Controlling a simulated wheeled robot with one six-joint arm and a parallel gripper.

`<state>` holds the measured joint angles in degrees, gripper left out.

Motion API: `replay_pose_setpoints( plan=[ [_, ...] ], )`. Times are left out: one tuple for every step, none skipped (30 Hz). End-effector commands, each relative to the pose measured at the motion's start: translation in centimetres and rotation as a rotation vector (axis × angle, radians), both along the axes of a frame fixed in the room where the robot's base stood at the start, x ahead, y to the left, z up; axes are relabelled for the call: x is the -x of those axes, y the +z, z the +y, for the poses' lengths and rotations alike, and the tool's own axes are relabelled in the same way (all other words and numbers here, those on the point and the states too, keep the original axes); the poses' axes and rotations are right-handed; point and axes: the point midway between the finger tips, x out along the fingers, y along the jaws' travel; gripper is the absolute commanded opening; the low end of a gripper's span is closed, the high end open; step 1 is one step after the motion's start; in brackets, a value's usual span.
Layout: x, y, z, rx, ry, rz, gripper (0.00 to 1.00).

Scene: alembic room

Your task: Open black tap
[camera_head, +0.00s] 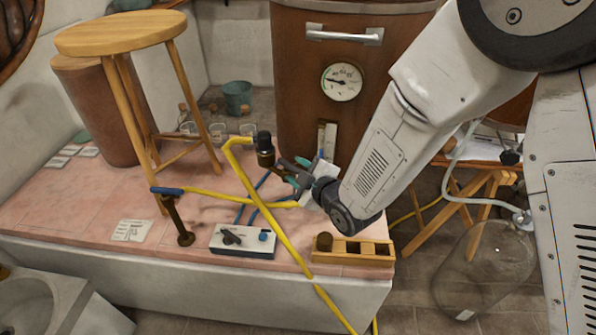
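A white box (243,247) lies on the pink tiled platform near its front edge. On its top are a black tap handle (229,237) at the left and a small blue knob (263,237) at the right. Another dark fitting (264,149) stands upright behind, beside the bend of a yellow hose. My gripper (287,179) reaches in from the right, above and behind the white box, apart from the black handle. Its teal-padded fingers look spread, with nothing clearly between them.
The yellow hose (264,208) crosses between the fitting and the platform's front edge. A wooden stool (121,34) stands at the left. A wooden rack (353,250) lies right of the box. A brown boiler with a gauge (342,81) stands behind. A glass flask (487,268) stands at the right.

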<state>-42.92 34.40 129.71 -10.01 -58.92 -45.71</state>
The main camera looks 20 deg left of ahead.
Motion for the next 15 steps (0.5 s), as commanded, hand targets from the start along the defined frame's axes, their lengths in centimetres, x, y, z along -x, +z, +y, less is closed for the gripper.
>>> replay_pose_setpoints(
  plan=[
    [0.01, 0.01, 0.00, 0.000, 0.000, 0.000, 0.38],
    [0.02, 0.01, -0.01, 0.000, 0.000, 0.000, 0.38],
    [0.02, 0.01, -0.01, 0.000, 0.000, 0.000, 0.27],
    [0.02, 0.01, -0.01, 0.000, 0.000, 0.000, 0.18],
    [0.02, 0.01, -0.02, 0.000, 0.000, 0.000, 0.10],
    [0.02, 0.01, -0.02, 0.000, 0.000, 0.000, 0.00],
    [0.02, 0.01, -0.02, 0.000, 0.000, 0.000, 0.00],
    [0.02, 0.01, -0.02, 0.000, 0.000, 0.000, 0.00],
    [0.02, 0.01, -0.02, 0.000, 0.000, 0.000, 0.00],
    [0.03, 0.02, -0.02, 0.000, 0.000, 0.000, 0.00],
    [0.04, 0.02, -0.02, 0.000, 0.000, 0.000, 0.00],
    [0.06, 0.02, 0.00, 0.000, -0.002, 0.000, 0.00],
    [0.07, 0.01, 0.01, 0.000, -0.004, 0.000, 0.00],
    [0.11, 0.01, 0.03, 0.000, -0.007, 0.000, 0.00],
    [0.16, 0.02, 0.07, 0.000, -0.013, 0.000, 0.00]
  ],
)
